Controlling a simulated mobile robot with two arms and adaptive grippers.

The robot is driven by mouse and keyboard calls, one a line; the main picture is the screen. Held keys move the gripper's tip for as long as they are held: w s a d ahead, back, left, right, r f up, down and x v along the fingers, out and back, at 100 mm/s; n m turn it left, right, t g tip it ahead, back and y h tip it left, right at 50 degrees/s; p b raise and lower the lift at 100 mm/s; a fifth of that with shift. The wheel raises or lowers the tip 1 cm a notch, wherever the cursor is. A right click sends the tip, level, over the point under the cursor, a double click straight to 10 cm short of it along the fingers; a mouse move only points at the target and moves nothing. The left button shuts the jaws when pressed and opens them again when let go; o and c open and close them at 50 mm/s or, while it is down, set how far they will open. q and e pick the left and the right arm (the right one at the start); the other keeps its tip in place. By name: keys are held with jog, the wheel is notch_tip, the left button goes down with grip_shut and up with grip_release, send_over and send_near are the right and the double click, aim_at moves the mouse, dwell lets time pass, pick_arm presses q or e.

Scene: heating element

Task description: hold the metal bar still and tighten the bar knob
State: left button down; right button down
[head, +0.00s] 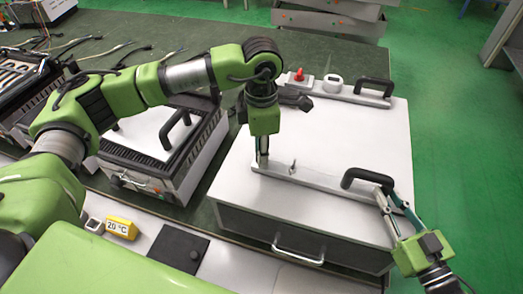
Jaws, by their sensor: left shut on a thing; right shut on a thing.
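The metal bar (325,180) is a long pale strip lying across the front of the white lid, with a black handle (367,179) near its right end. My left gripper (262,161) points straight down at the bar's left end and is shut; its fingers hide what they hold, which appears to be the bar knob. A small upright metal piece (292,168) stands on the bar just right of it. My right gripper (393,203) reaches in from the lower right and is shut at the bar's right end, apparently on the bar itself.
A grey box with a handle (160,140) stands left. A yellow 20 °C display (121,228) sits at the front. The lid's middle is clear.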

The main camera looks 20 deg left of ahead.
pick_arm(q)
jog(key=m, duration=0.6)
jog(key=shift+m, duration=0.3)
jog(key=m, duration=0.6)
jog(key=shift+m, duration=0.3)
jog(key=c, duration=1.8)
grip_release()
jog(key=shift+r, duration=0.1)
notch_tip(320, 180, up, 12)
jog(key=shift+f, duration=0.1)
